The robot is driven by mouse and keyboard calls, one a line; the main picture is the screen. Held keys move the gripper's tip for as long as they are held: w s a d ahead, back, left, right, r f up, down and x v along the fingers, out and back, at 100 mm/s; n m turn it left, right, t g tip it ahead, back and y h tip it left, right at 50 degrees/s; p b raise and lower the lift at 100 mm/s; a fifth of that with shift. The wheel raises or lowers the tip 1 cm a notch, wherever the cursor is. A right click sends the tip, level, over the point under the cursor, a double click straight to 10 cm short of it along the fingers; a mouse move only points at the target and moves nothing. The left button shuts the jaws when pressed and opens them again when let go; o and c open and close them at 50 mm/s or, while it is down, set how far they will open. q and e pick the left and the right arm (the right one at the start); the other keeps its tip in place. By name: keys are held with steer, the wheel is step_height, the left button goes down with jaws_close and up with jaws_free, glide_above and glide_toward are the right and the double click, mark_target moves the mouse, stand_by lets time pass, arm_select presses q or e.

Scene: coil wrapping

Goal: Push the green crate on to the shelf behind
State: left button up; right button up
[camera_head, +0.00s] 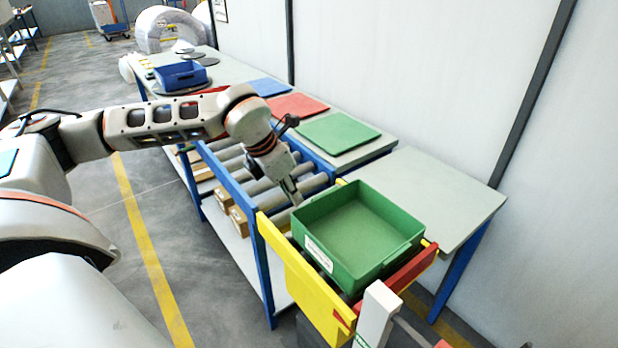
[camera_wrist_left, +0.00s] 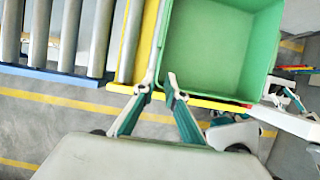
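The green crate (camera_head: 350,230) is empty and sits on a stand with a yellow side (camera_head: 312,290) and a red side (camera_head: 408,270). A white label shows on its near wall. My left gripper (camera_head: 296,198) points down beside the crate's left corner. In the left wrist view its fingers (camera_wrist_left: 158,84) are apart, close to the end of the crate's left wall (camera_wrist_left: 160,45); I cannot tell whether they touch it. White and teal parts at the right of that view may be my right gripper (camera_wrist_left: 288,98); its opening is unclear. A bare grey shelf top (camera_head: 440,192) lies behind the crate.
A roller rack (camera_head: 262,186) with boxes below adjoins the stand on the left. Green (camera_head: 338,133), red (camera_head: 297,106) and blue (camera_head: 268,87) mats lie on the bench behind it. A blue bin (camera_head: 180,77) stands farther back. A white post (camera_head: 376,312) rises in front of the crate.

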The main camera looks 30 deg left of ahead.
mark_target(312, 223)
arm_select(q)
steer(key=shift+w+a, duration=0.1)
steer(key=shift+a, duration=0.05)
steer(key=shift+x, duration=1.15)
steer(key=b+x, duration=0.1)
steer(key=x, duration=0.8)
steer(key=shift+f, duration=0.15)
arm_select(e)
steer(key=shift+s+d+f, duration=0.1)
steer(key=shift+s+f, duration=0.55)
steer(key=shift+f, duration=0.15)
arm_select(q)
jaws_close()
arm_select(e)
steer(key=shift+s+f, duration=0.1)
arm_select(q)
steer(key=shift+w, duration=0.2)
arm_select(e)
steer(key=shift+s+f, duration=0.1)
steer(key=shift+s, duration=0.05)
